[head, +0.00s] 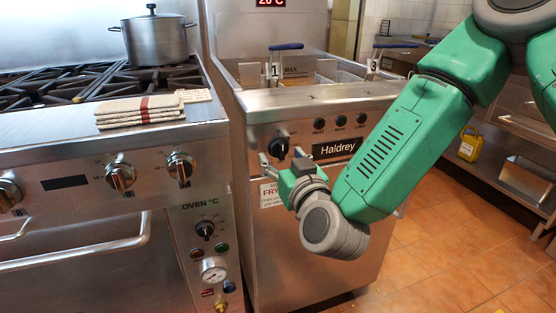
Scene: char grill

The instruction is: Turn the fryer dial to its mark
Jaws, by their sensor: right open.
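The fryer (315,250) is a steel cabinet right of the stove. Its black dial (279,147) with a white line sits at the left of the front panel, beside the Haldrey label. My right gripper (274,163) is at the panel just below the dial, its arm coming in from the upper right. Its fingers are apart, and I see nothing held between them. Whether a finger touches the dial is unclear. The dial's mark is too small to make out. My left gripper is not in view.
The stove (90,140) with knobs and an oven handle stands at the left. A pot (155,38) and folded cloths (140,111) sit on top. Baskets with blue handles (286,46) are in the fryer. Tiled floor (440,245) is clear at the right, before a steel shelf (510,165).

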